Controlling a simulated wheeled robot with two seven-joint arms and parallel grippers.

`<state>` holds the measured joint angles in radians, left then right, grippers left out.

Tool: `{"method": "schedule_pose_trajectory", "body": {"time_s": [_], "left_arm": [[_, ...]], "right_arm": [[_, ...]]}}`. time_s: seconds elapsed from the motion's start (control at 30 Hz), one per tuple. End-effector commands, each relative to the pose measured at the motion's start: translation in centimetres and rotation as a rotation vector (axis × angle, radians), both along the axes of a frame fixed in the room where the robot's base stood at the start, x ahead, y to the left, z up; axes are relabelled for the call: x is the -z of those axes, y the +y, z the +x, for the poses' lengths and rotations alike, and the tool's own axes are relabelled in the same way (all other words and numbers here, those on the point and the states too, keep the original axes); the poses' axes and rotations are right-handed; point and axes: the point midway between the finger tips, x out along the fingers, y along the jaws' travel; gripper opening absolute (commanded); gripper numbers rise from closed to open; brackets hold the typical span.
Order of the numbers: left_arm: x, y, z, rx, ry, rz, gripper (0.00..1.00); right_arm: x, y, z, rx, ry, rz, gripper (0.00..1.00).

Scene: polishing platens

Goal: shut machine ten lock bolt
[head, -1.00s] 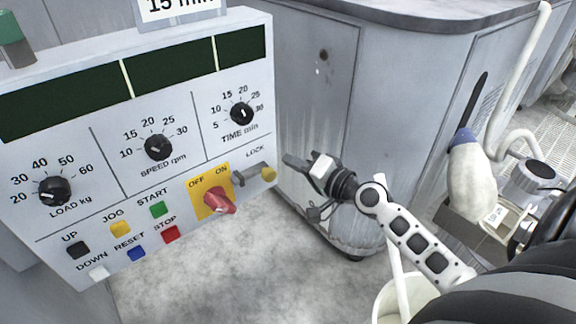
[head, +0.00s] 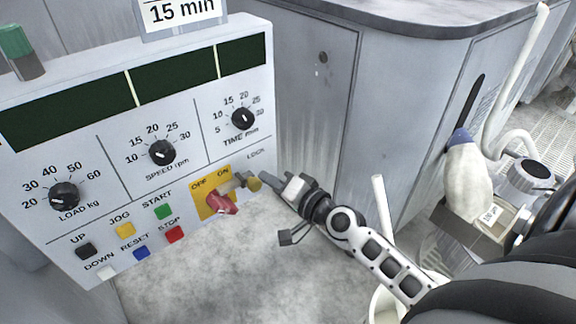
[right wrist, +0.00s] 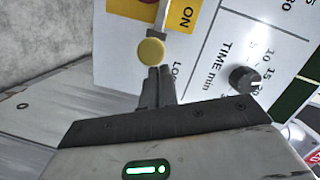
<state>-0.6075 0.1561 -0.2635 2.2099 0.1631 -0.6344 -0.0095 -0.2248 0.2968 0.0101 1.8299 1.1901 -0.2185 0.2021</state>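The lock bolt is under the LOCK label on the front of the control panel (head: 90,150). Its round yellow knob (head: 255,184) sits at the right end, with a grey metal part (head: 240,179) on its left. The knob also shows in the right wrist view (right wrist: 151,52). My right gripper (head: 264,178) comes in from the right, its fingertips right beside the knob. In the right wrist view its fingers (right wrist: 160,72) lie together, pointing at the knob's edge, with nothing between them. I cannot tell whether they touch the knob. My left gripper is out of view.
A red rotary switch (head: 222,204) on a yellow OFF/ON plate stands just left of the bolt. The time dial (head: 242,118) is above it, with coloured buttons lower left. A grey cabinet (head: 310,90) is at the right. A white bucket (head: 380,306) stands below my arm.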

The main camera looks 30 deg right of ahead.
Motion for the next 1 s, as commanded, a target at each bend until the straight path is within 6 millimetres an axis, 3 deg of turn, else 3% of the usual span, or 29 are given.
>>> {"method": "schedule_pose_trajectory", "body": {"time_s": [0.37, 0.63, 0.87, 1.0], "left_arm": [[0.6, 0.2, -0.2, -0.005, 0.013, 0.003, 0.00], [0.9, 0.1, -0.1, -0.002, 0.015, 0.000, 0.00], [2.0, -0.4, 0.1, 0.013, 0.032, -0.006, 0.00], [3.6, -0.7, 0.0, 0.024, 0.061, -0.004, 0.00]], "right_arm": [[0.1, 0.3, -0.1, -0.013, 0.005, 0.004, 0.00], [-1.7, -2.7, 0.5, -0.021, -0.002, -0.003, 0.00], [-1.9, -3.9, -4.2, -0.022, 0.004, -0.002, 0.00], [-2.2, -4.5, -6.6, -0.022, 0.003, 0.000, 0.00]]}}
